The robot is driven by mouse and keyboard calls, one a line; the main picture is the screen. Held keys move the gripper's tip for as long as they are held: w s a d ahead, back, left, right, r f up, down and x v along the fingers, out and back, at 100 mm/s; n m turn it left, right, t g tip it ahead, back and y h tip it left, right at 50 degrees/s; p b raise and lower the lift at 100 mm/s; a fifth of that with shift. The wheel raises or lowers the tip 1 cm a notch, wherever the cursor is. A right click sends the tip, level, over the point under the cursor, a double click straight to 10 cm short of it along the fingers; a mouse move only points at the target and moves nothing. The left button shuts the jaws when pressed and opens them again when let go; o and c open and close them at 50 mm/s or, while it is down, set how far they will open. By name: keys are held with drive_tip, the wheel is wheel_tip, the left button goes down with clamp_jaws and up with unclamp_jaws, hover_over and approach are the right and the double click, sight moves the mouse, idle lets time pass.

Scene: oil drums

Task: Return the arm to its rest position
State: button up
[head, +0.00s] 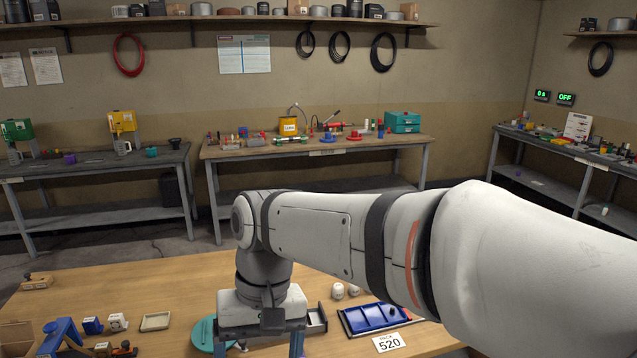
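My white arm (340,235) reaches in from the right edge across the view, over the near wooden table (180,275). Its grey wrist (263,275) bends down to my gripper (259,346), which points downward over the table's front part. Its two fingers stand wide apart at the left and right ends of the white gripper body. I see nothing held between them, but the fingertips run out of the bottom of the view. The arm is stretched out, not folded.
Workbenches (315,147) line the walls beyond open floor.

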drive_tip(key=s+d+f+m+t+h, duration=0.1)
drive_tip(key=d+f+m+t, duration=0.15)
drive_tip(key=d, duration=0.95)
drive_tip(key=s+d+f+m+t, duration=0.15)
drive_tip(key=d+t, duration=0.25)
drive_tip(key=d, duration=0.7)
drive_tip(key=shift+g, duration=0.45)
drive_tip(key=b+x, duration=0.4)
drive_tip(key=x, duration=0.1)
drive_tip(key=shift+s+d, duration=0.3)
drive_tip(key=shift+d, duration=0.1)
